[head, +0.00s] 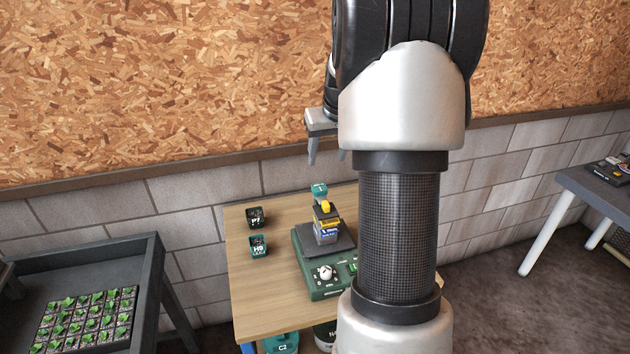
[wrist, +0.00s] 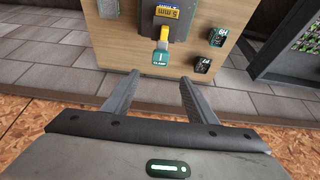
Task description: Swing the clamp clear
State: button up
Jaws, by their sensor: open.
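The clamp shows in the wrist view as a teal tab marked "CLAMP" (wrist: 160,58) with a yellow piece (wrist: 164,34) beside it. In the head view the teal tab (head: 320,189) stands at the back of the green mixer (head: 318,288), and the yellow piece (head: 326,207) sits over a container with a yellow and blue label (head: 327,230). My gripper (wrist: 160,82) is open and empty, its fingertips just short of the teal tab in the wrist picture. In the head view my gripper (head: 327,154) hangs above and behind the mixer, partly hidden by my arm.
A dark bench with a seedling tray (head: 85,321) is at left. A grey table (head: 590,190) stands at right. The wall is close behind.

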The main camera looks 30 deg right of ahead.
aim_at(320, 187)
jog(key=x, duration=1.4)
jog(key=shift+p, duration=0.3)
jog(key=shift+f, duration=0.1)
jog(key=c, duration=1.1)
